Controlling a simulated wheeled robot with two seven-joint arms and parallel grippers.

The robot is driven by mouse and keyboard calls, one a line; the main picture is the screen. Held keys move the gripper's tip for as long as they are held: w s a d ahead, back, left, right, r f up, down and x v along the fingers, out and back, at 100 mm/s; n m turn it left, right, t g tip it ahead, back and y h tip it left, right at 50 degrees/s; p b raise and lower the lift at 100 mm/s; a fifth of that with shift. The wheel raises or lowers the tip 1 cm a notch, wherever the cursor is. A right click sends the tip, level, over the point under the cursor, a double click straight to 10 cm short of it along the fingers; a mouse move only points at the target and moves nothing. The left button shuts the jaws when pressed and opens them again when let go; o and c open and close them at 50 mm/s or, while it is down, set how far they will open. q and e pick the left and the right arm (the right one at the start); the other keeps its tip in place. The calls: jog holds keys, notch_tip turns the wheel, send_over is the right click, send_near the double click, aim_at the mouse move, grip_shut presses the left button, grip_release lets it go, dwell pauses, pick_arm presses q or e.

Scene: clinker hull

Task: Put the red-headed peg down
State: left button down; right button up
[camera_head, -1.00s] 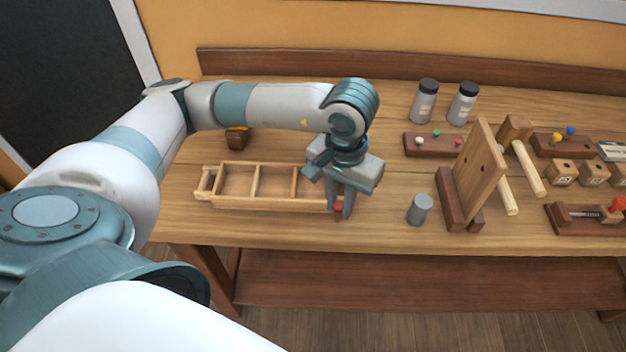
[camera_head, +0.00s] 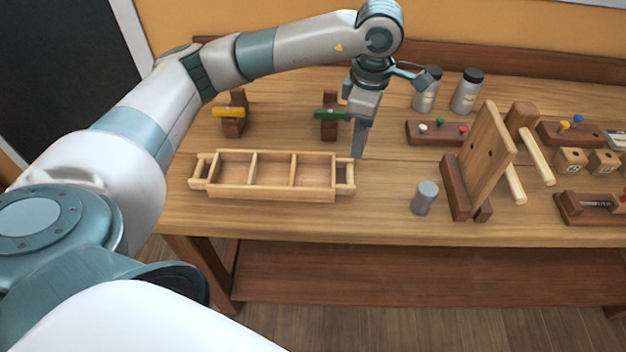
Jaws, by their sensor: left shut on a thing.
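My left gripper (camera_head: 359,150) points down above the table, just beyond the right end of the wooden tray (camera_head: 273,197). It is seen edge-on and is shut; the red-headed peg, seen at its fingertips earlier, is now hidden behind the fingers. The tray is shallow, has three empty compartments and a handle at each end. A dark wooden block (camera_head: 430,139) to the right carries small white, green and red heads (camera_head: 462,130). My right gripper is not in view.
A grey cylinder (camera_head: 424,198) and an upright wooden board (camera_head: 487,155) stand right of the tray. Two dark-capped jars (camera_head: 466,93), a yellow-topped block (camera_head: 233,122) and a green-handled block (camera_head: 329,127) stand behind. Bare tabletop (camera_head: 385,215) lies between tray and cylinder.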

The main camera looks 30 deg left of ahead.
pick_arm(q)
jog(key=w+a+r+n+b, duration=0.1)
jog(key=w+n, duration=0.4)
jog(key=n, duration=0.7)
jog(key=shift+a+r+b, duration=0.15)
jog(key=shift+r+b, duration=0.45)
jog(key=shift+r, duration=0.6)
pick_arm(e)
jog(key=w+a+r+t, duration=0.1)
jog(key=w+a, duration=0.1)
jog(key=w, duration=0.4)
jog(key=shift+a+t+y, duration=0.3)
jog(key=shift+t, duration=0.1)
pick_arm(q)
jog(key=shift+s, duration=0.1)
jog(key=s+a+f+p, duration=0.4)
jog(key=s+a+f, duration=0.3)
jog(key=s, duration=0.2)
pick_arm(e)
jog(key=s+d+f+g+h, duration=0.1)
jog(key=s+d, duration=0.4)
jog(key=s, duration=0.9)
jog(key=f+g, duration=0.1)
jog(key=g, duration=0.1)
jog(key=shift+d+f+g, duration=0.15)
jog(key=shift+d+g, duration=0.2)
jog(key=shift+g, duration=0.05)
pick_arm(q)
jog(key=shift+s+a+f, duration=0.1)
jog(key=shift+f, duration=0.05)
